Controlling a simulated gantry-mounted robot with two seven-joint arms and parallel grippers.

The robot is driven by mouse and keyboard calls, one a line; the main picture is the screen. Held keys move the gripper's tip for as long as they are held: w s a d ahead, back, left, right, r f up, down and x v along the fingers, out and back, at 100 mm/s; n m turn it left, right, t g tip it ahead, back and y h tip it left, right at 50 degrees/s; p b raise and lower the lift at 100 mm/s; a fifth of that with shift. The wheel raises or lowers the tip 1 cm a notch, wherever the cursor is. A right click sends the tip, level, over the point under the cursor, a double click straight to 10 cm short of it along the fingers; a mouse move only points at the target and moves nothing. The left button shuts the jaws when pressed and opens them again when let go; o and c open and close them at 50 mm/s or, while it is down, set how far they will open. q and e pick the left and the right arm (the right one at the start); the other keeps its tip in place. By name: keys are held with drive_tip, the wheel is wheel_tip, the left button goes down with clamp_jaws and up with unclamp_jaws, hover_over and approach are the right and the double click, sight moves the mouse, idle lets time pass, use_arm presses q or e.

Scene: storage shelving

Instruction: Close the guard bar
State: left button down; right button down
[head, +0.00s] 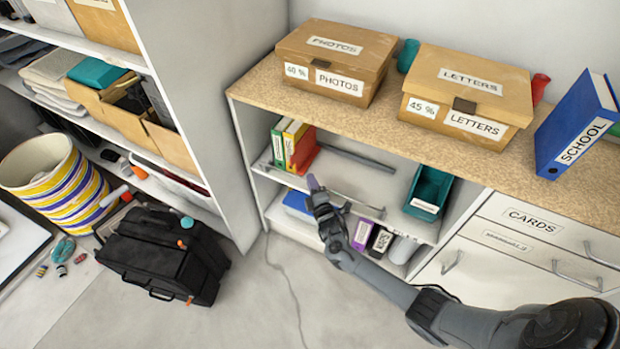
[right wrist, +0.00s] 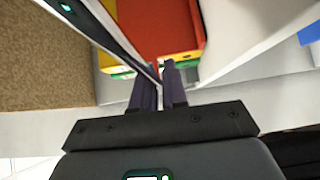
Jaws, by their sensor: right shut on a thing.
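The guard bar (head: 358,204) is a thin metal bar low across the front of the open upper shelf (head: 345,178) under the counter. In the right wrist view the guard bar (right wrist: 122,42) runs diagonally from the upper left down to between my fingers. My right gripper (head: 313,184) is at the shelf front, reaching in from the lower right. In the right wrist view the dark purple fingers of my right gripper (right wrist: 160,88) are shut on the bar. The bar's far attachment is hidden. My left gripper is not in view.
Several upright books (head: 293,147) stand at the shelf's left end, and a green bin (head: 428,190) stands to the right. Binders (head: 372,238) are below. The brown counter (head: 390,117) overhangs the shelf. A black bag (head: 165,255) lies on the floor at left.

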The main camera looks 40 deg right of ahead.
drive_tip(key=shift+w+d+r+m+g+y+p, duration=0.15)
drive_tip(key=shift+d+m+g+y+p, duration=0.4)
drive_tip(key=shift+p, duration=0.6)
drive_tip(key=c, duration=1.3)
unclamp_jaws()
drive_tip(key=shift+w, duration=0.1)
